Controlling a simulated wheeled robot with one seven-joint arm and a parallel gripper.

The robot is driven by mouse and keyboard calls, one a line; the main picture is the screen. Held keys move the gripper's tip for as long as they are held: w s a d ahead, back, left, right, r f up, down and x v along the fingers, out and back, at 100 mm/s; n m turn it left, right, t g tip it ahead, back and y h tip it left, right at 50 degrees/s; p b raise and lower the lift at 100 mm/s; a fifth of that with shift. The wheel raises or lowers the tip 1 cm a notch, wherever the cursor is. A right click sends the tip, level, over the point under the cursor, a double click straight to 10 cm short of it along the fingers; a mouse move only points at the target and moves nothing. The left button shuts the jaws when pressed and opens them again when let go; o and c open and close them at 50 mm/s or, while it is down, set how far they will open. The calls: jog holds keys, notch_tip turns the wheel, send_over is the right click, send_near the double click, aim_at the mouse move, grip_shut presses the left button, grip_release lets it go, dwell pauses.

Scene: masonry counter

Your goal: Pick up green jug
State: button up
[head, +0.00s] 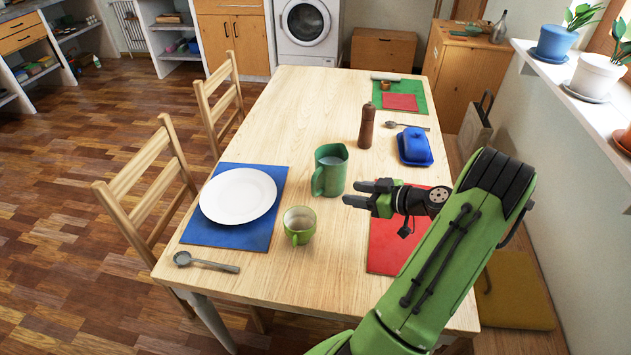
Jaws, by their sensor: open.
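The green jug (330,170) stands upright on the wooden table, its handle toward the lower left and its open top showing a pale inside. My gripper (356,193) is to the right of the jug and a little nearer, its fingers pointing left. It is open with nothing between its fingers. From this view I cannot tell the exact gap between the fingers and the jug, or the gripper's height above the table.
A green cup (299,226) stands nearer than the jug. A white plate (238,195) lies on a blue mat (247,240) to the left. A brown pepper mill (367,127) and blue butter dish (414,147) stand behind. A red mat (385,245) lies under my arm.

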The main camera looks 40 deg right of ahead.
aim_at(314, 194)
jog(key=b+x, duration=0.1)
jog(key=x, duration=1.4)
jog(key=shift+d+b, duration=0.1)
jog(key=shift+b, duration=0.2)
jog(key=shift+r, duration=0.15)
jog(key=shift+c, duration=0.3)
grip_shut()
jog(key=shift+r, duration=0.1)
